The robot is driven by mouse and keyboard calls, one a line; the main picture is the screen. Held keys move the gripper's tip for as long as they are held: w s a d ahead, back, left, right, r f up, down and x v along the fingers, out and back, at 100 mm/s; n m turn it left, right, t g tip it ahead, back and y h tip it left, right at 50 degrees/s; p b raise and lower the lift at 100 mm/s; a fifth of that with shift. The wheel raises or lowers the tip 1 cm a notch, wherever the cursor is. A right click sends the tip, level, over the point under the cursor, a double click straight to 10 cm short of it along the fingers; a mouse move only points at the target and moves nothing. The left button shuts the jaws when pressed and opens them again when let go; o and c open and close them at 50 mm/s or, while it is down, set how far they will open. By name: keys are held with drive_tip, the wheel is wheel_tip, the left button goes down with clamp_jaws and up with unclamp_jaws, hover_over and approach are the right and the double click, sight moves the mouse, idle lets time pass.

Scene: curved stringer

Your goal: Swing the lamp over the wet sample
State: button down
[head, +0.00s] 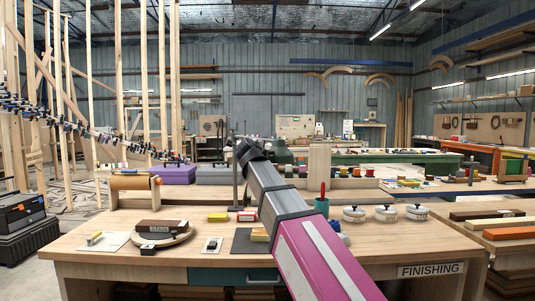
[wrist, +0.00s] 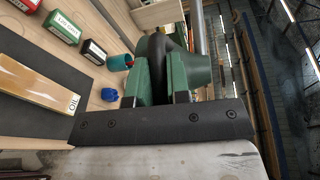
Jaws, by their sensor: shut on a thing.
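The lamp has a green bell-shaped head (wrist: 200,68) with a dark part at its left, in the wrist view. My gripper (wrist: 157,82) is shut on it, with a finger to each side of the dark part. A grey post (wrist: 197,20) rises behind the lamp. In the head view the green lamp head (head: 279,154) shows just past the end of my arm, which hides the fingers. A wooden sample marked OIL (wrist: 45,88) lies to the left of the lamp in the wrist view. It also shows on a dark mat in the head view (head: 259,235).
A teal cup (head: 321,206) and white lidded pots (head: 386,213) stand at the right, close to my arm.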

drive_tip(key=shift+s+a+h, duration=0.2)
drive_tip(key=shift+a+h, duration=0.1)
drive_tip(key=shift+a, duration=0.35)
drive_tip(key=c, duration=1.1)
unclamp_jaws()
drive_tip(key=v, duration=1)
drive_tip(key=shift+s, duration=0.4)
drive_tip(key=shift+r, duration=0.1)
